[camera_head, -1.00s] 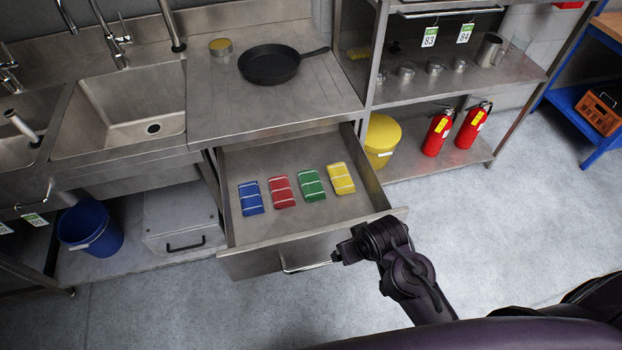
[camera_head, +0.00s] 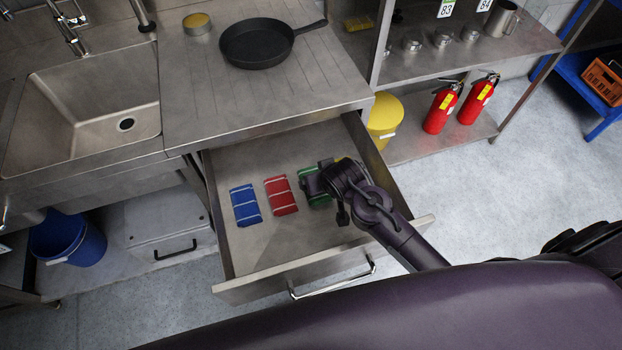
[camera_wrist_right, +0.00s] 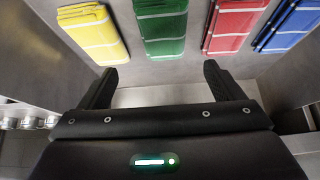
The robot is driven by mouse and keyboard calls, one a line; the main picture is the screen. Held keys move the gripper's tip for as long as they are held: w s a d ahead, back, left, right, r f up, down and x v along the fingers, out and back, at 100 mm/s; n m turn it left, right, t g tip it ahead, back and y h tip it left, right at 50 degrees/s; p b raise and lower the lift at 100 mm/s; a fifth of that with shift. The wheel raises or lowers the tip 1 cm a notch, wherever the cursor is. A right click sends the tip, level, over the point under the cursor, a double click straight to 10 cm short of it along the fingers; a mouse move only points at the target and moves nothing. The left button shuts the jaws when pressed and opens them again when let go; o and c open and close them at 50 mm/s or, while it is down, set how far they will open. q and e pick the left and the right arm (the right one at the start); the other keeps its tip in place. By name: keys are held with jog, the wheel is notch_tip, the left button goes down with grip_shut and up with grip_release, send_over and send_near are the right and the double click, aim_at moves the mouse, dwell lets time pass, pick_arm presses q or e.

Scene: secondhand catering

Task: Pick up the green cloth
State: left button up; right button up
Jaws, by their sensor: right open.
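The green cloth (camera_wrist_right: 163,28) is folded, with pale stripes, and lies flat in the open drawer. In the right wrist view it is at the top centre, ahead of the gap between my fingers. In the head view the green cloth (camera_head: 307,174) is mostly hidden behind my right gripper, with green edges showing. My right gripper (camera_wrist_right: 168,84) is open and empty, its two fingertips apart and short of the cloth in the wrist view. In the head view my right gripper (camera_head: 314,187) is over the drawer. My left gripper is out of view.
In the drawer (camera_head: 245,262), a red cloth (camera_head: 281,195) and a blue cloth (camera_head: 245,205) lie left of the green one. A yellow cloth (camera_wrist_right: 92,32) lies on its other side. The drawer walls enclose them. A pan (camera_head: 258,43) stands on the counter above.

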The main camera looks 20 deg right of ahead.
aim_at(323, 198)
jog(key=shift+s+f+b, duration=0.35)
jog(key=shift+f+b, duration=0.15)
jog(key=shift+f, duration=0.15)
jog(key=x, duration=0.2)
jog(key=shift+w+a+f, duration=0.1)
jog(key=shift+w+f, duration=0.1)
jog(key=shift+f, duration=0.05)
jog(key=shift+w+a+f, duration=0.15)
jog(key=shift+w+f, duration=0.2)
jog(key=shift+f, duration=0.15)
jog(key=x, duration=0.4)
jog(key=shift+a, duration=0.1)
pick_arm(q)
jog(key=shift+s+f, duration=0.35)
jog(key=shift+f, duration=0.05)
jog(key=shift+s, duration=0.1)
pick_arm(e)
jog(key=c, duration=1.1)
jog(key=shift+o, duration=0.2)
